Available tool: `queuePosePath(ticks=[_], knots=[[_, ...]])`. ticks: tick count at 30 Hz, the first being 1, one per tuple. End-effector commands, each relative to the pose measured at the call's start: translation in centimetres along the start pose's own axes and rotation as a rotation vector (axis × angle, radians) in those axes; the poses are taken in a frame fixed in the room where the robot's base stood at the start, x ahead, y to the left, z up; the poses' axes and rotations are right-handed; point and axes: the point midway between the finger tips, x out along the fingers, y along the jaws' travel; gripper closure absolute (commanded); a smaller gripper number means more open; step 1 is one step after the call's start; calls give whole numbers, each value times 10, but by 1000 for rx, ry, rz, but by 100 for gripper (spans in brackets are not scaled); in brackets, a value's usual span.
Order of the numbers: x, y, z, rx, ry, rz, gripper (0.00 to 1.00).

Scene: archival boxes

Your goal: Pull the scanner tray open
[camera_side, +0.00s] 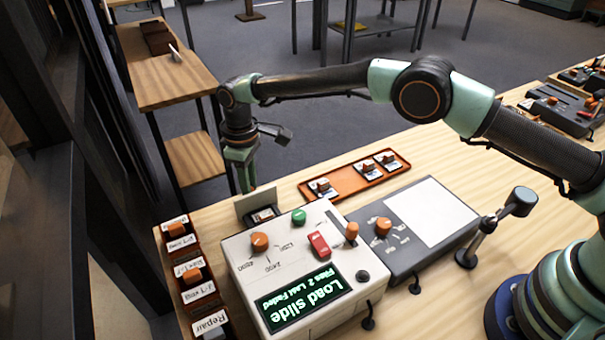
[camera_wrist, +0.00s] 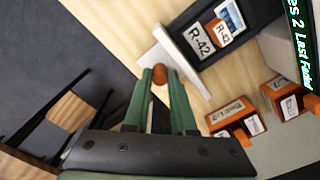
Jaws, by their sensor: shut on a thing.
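The white scanner (camera_side: 240,262) stands on the table, with a lit green screen reading "Load slide". Its dark tray (camera_wrist: 240,43) sticks out past the housing behind a pale front plate (camera_side: 262,197), which also shows in the wrist view (camera_wrist: 182,62). A slide marked R-42 (camera_wrist: 202,41) lies in the tray. My gripper (camera_side: 247,187) is at the outer side of the plate. In the wrist view its green fingers (camera_wrist: 159,78) are shut on the orange knob (camera_wrist: 159,73) of the tray. In the side view the knob is not clearly visible.
An orange rack (camera_side: 338,181) with several slides lies behind the scanner. Labelled boxes (camera_side: 193,270) stand along the table's left edge, close to the tray. A grey device (camera_side: 405,240) sits right of the scanner.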

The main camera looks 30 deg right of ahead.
Motion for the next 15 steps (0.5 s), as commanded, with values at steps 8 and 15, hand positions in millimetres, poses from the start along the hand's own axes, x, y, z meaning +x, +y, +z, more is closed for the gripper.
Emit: queuePosePath(ticks=[8,15], knots=[[-1,-1,-2,-3,7,2,63],[-2,0,-1,-1,4,1,63]])
